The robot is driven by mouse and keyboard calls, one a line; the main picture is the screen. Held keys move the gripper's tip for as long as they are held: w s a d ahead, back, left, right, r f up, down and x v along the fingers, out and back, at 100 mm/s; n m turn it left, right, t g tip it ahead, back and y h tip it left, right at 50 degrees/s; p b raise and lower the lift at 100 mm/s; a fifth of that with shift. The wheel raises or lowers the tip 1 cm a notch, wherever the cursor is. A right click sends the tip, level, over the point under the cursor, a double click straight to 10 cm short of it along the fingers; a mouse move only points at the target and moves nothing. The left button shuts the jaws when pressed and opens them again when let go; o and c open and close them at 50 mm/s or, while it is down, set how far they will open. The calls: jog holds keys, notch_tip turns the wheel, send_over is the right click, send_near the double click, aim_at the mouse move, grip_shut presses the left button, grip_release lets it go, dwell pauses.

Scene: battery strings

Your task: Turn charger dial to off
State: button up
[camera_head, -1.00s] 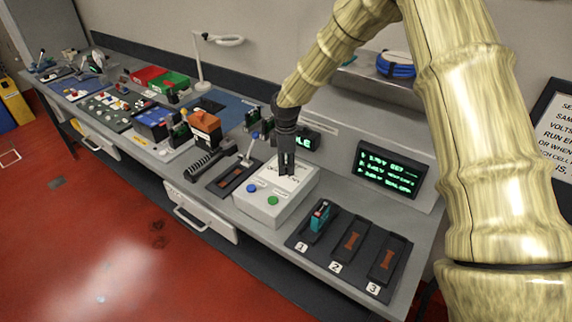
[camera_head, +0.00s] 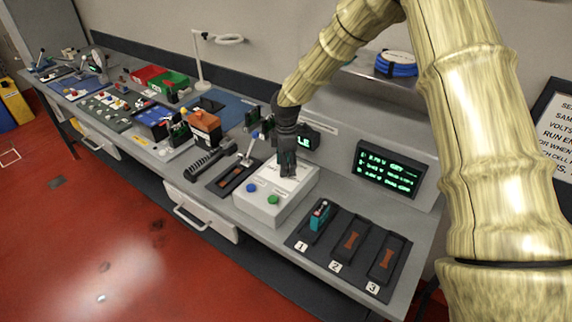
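The charger is a light grey box (camera_head: 266,209) on the bench, with a blue button (camera_head: 251,187) and a green button (camera_head: 273,199) on its front part. My gripper (camera_head: 287,172) points down over the back part of the box's top. Its fingertips are at or just above the top face, and I cannot tell whether they touch anything. The dial is not visible; the gripper covers that part of the box. Whether the fingers are open or shut is too small to tell.
To the right, a dark tray (camera_head: 300,240) has slots numbered 1 to 3, with a teal battery (camera_head: 320,215) in slot 1. A screen (camera_head: 388,169) with green text stands behind. A lever (camera_head: 248,152) on a dark plate is left of the box.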

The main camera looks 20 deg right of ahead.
dwell(0.3)
notch_tip(320, 180, up, 12)
dwell(0.6)
